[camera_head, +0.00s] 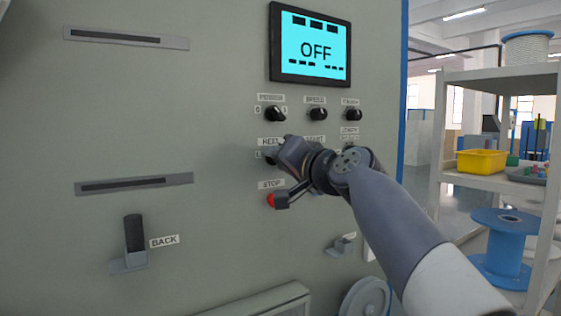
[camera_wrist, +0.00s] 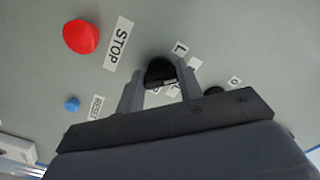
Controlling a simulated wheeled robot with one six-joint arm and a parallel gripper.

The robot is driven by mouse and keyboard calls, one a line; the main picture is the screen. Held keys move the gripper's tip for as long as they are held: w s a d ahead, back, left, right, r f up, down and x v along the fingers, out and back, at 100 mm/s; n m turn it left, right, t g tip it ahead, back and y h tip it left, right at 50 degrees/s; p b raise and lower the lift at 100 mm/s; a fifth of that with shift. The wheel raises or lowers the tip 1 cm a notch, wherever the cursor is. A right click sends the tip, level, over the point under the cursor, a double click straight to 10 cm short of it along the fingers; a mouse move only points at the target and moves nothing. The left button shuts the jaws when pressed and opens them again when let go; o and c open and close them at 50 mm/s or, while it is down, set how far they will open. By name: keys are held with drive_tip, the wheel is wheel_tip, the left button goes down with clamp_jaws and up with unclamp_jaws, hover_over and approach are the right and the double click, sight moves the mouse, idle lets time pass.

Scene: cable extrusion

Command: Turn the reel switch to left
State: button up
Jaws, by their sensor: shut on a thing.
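A black rotary knob (camera_wrist: 159,69) sits on the grey panel between my gripper's two fingers in the wrist view, beside a small label marked L. My gripper (camera_wrist: 160,88) is shut on this knob. In the head view my gripper (camera_head: 275,154) is at the panel, just above the STOP label and below the power knob. It hides most of the held knob there. The knob's exact angle cannot be told.
A red stop button (camera_wrist: 81,37) and a blue button (camera_wrist: 72,104) are close by. Above my gripper are several black knobs (camera_head: 274,114) and a screen (camera_head: 310,47) reading OFF. A BACK lever (camera_head: 134,234) is at lower left. Shelves (camera_head: 500,75) stand right.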

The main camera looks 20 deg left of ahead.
drive_tip(key=o, duration=1)
drive_tip(key=b+v, duration=0.2)
drive_tip(key=v, duration=0.8)
drive_tip(key=shift+s+d, duration=0.25)
drive_tip(key=shift+s, duration=0.05)
drive_tip(key=p+x, duration=0.2)
drive_tip(key=x, duration=0.8)
drive_tip(key=shift+w+a, duration=0.25)
drive_tip(key=shift+w, duration=0.05)
